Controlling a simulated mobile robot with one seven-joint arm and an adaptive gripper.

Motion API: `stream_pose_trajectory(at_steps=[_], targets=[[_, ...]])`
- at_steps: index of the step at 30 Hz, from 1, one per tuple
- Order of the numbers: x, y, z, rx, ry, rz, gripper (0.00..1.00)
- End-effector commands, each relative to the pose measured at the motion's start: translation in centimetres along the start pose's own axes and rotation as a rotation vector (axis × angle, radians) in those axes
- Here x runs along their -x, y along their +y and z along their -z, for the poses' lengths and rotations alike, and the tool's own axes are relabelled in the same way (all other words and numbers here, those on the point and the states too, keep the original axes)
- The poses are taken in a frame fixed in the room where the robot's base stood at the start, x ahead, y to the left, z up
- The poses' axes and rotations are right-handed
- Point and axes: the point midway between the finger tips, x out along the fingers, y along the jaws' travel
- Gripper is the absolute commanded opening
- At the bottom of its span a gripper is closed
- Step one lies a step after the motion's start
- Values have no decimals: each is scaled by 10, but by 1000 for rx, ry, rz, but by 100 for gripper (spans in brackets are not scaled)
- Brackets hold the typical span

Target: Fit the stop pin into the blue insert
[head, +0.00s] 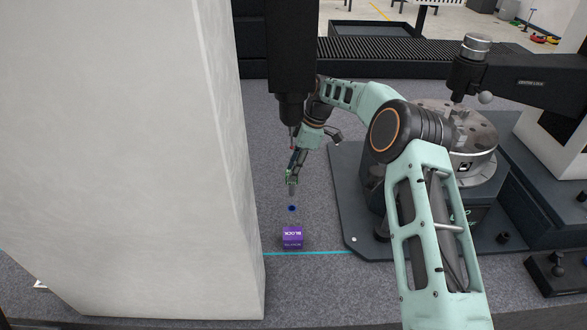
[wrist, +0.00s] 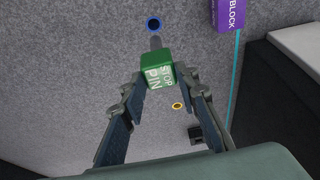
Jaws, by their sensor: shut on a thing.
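My gripper (wrist: 157,90) is shut on the stop pin (wrist: 158,73), a green block lettered STOP PIN with a grey shank pointing away from the jaws. In the head view the pin (head: 291,178) hangs below the fingers above the granite. The blue insert (wrist: 154,24) is a small blue ring with a dark hole in the granite. In the wrist view it lies just beyond the shank's tip, apart from it in the picture. In the head view the insert (head: 292,208) shows just below the pin. The gap in height cannot be told.
A purple box lettered BLOCK (head: 292,237) sits close to the insert, near a teal line (head: 315,253). A yellow ring (wrist: 178,106) shows in the granite under my gripper. A tall pale column (head: 130,150) stands left; a dark base plate with machinery (head: 355,215) stands right.

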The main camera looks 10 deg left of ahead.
Motion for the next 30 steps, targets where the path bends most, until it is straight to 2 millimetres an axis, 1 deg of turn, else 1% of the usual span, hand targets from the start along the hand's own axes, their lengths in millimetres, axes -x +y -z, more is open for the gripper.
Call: stream_pose_trajectory(at_steps=[12, 15, 19, 30], targets=[[-41, 0, -13, 0, 0, 1, 0], [-48, 0, -15, 0, 0, 0, 0], [-51, 0, -16, 0, 0, 0, 0], [-51, 0, -16, 0, 0, 0, 0]])
